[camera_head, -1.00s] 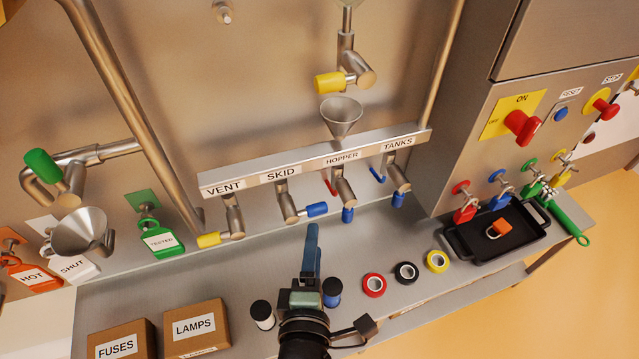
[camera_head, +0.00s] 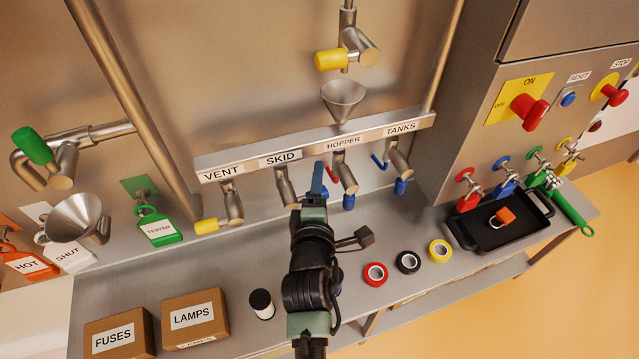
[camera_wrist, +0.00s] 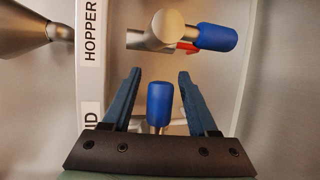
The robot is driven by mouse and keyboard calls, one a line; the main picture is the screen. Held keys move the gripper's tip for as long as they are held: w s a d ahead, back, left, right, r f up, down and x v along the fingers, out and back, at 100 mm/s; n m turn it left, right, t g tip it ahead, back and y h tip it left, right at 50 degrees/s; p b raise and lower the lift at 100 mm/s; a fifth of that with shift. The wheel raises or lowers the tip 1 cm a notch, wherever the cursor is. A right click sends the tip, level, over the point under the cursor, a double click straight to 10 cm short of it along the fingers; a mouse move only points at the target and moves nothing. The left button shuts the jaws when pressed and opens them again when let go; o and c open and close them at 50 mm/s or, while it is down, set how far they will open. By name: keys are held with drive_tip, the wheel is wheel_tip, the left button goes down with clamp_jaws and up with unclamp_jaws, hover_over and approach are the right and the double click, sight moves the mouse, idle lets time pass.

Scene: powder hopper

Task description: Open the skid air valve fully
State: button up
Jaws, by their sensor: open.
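The skid valve (camera_head: 286,186) hangs under the SKID label (camera_head: 281,159) on the manifold rail. Its blue handle is hidden behind my gripper in the head view. In the wrist view, the blue handle (camera_wrist: 160,103) points sideways toward the hopper valve. My gripper (camera_head: 318,181) is at the rail, just right of the skid valve body. In the wrist view, my gripper (camera_wrist: 158,76) is open, with one blue finger on each side of the handle and gaps between. The skid valve's body is mostly hidden below the jaws there.
The hopper valve (camera_head: 345,180), with a blue handle (camera_wrist: 217,38), is close beyond my fingertips. The vent valve's yellow handle (camera_head: 206,226) is to the left, and the tanks valve (camera_head: 399,164) to the right. Tape rolls (camera_head: 408,262) and boxes (camera_head: 195,319) stand on the bench below.

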clamp_jaws()
idle(0.3)
idle(1.2)
